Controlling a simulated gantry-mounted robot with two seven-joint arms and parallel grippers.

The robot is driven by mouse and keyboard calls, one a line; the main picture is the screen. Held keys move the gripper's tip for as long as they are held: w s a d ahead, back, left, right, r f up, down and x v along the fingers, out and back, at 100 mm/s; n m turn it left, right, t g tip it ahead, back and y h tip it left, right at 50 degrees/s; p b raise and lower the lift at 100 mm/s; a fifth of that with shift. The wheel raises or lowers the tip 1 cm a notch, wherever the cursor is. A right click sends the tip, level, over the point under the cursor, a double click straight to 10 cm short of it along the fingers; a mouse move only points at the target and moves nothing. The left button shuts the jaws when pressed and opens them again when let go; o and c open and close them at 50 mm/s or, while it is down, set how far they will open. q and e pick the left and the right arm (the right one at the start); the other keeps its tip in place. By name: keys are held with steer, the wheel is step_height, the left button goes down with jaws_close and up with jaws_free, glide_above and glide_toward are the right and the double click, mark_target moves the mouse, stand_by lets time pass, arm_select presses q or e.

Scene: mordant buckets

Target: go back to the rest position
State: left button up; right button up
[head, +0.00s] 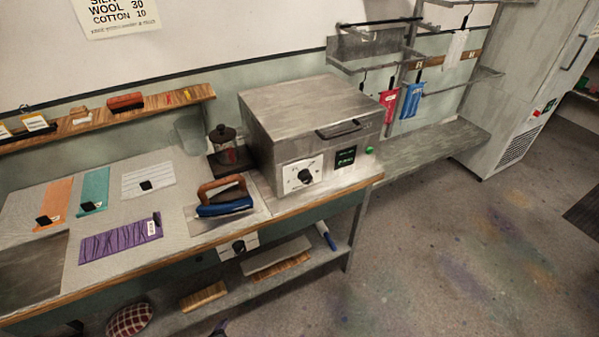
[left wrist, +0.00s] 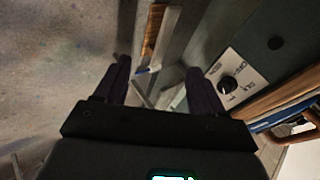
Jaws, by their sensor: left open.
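My left gripper (left wrist: 158,72) shows in the left wrist view with its two dark fingers apart and nothing between them. It hangs in front of the bench, beside a knob panel (left wrist: 232,85) on the bench front. In the head view only a small dark shape shows at the bottom edge, and I cannot tell for sure what it is. My right gripper is in neither view.
The bench holds a blue iron (head: 225,198), a metal box with a lid (head: 310,122), a glass press (head: 224,150) and several cloth swatches. The floor at right (head: 450,240) is clear.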

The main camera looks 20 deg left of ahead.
arm_select(q)
steer(key=s+d+r+n+g+h, duration=0.15)
steer(key=d+r, duration=0.25)
steer(key=r, duration=0.4)
steer(key=d+r+n+h, duration=0.1)
steer(key=d+r+h, duration=0.25)
steer(key=r, duration=0.35)
steer(key=s+d+r+n+g+y, duration=0.1)
steer(key=s+d+n+g, duration=0.1)
steer(key=s+n+g, duration=0.3)
step_height(320, 180, up, 31)
steer(key=m+t+p, duration=0.1)
steer(key=t+p, duration=0.1)
steer(key=p, duration=2.8)
steer(key=shift+s+p, duration=0.2)
steer(key=shift+p, duration=0.1)
